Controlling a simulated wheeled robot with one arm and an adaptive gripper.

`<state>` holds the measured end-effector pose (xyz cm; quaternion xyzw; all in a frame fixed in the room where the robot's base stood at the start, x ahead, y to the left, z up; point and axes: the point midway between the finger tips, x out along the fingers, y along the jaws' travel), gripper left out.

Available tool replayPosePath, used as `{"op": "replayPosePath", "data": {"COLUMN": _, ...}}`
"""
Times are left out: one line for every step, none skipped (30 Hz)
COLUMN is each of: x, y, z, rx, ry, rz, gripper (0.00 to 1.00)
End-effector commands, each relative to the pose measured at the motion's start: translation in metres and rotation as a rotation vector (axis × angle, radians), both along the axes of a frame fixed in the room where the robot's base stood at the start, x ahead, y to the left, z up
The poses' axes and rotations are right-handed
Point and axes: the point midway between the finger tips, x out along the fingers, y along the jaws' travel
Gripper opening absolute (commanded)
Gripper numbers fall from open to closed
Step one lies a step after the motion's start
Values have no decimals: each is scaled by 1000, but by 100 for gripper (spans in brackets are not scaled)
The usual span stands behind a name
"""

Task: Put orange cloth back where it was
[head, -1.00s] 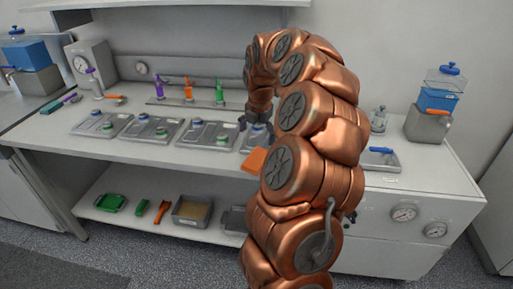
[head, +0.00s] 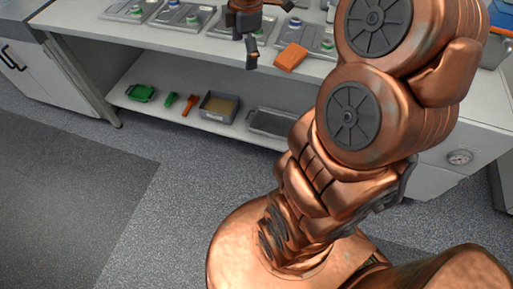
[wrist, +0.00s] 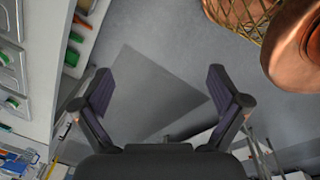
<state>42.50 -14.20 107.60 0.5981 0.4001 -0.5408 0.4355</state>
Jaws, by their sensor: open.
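The orange cloth (head: 291,57) shows as a small folded orange block at the front edge of the white bench (head: 306,72) in the head view. My gripper (head: 251,60) hangs left of the cloth, apart from it in the picture, by the bench's front edge and pointing down. In the wrist view my gripper (wrist: 160,88) has its two dark fingers spread wide with only floor between them. I cannot make out the cloth in the wrist view.
Grey plates (head: 181,15) with coloured knobs stand along the bench. The lower shelf holds a green tray (head: 141,92), a green item (head: 171,99), an orange tool (head: 190,105) and a grey bin (head: 205,110) with tan contents. The floor (head: 160,200) in front is clear.

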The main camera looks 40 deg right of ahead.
Motion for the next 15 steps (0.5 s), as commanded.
{"op": "replayPosePath", "data": {"x": -13, "y": 19, "z": 0, "rx": 5, "ry": 15, "rz": -56, "gripper": 98}}
{"op": "replayPosePath", "data": {"x": -22, "y": 29, "z": -1, "rx": 11, "ry": 25, "rz": -100, "gripper": 98}}
{"op": "replayPosePath", "data": {"x": -34, "y": 43, "z": -3, "rx": 17, "ry": 40, "rz": -159, "gripper": 98}}
{"op": "replayPosePath", "data": {"x": -42, "y": 52, "z": -4, "rx": 20, "ry": 51, "rz": -206, "gripper": 98}}
{"op": "replayPosePath", "data": {"x": -51, "y": 60, "z": -6, "rx": 21, "ry": 61, "rz": -254, "gripper": 98}}
{"op": "replayPosePath", "data": {"x": -64, "y": 71, "z": -8, "rx": 24, "ry": 76, "rz": -319, "gripper": 98}}
{"op": "replayPosePath", "data": {"x": -74, "y": 79, "z": -11, "rx": 24, "ry": 87, "rz": -368, "gripper": 98}}
{"op": "replayPosePath", "data": {"x": -84, "y": 85, "z": -13, "rx": 23, "ry": 97, "rz": -419, "gripper": 98}}
{"op": "replayPosePath", "data": {"x": -97, "y": 94, "z": -16, "rx": 21, "ry": 112, "rz": -487, "gripper": 98}}
{"op": "replayPosePath", "data": {"x": -108, "y": 100, "z": -19, "rx": 20, "ry": 123, "rz": -540, "gripper": 98}}
{"op": "replayPosePath", "data": {"x": -118, "y": 106, "z": -22, "rx": 17, "ry": 132, "rz": -594, "gripper": 98}}
{"op": "replayPosePath", "data": {"x": -132, "y": 112, "z": -26, "rx": 12, "ry": 146, "rz": -668, "gripper": 98}}
{"op": "replayPosePath", "data": {"x": -143, "y": 117, "z": -29, "rx": 7, "ry": 157, "rz": -722, "gripper": 98}}
{"op": "replayPosePath", "data": {"x": -154, "y": 121, "z": -32, "rx": 3, "ry": 165, "rz": -778, "gripper": 98}}
{"op": "replayPosePath", "data": {"x": -166, "y": 125, "z": -36, "rx": -3, "ry": 174, "rz": -853, "gripper": 98}}
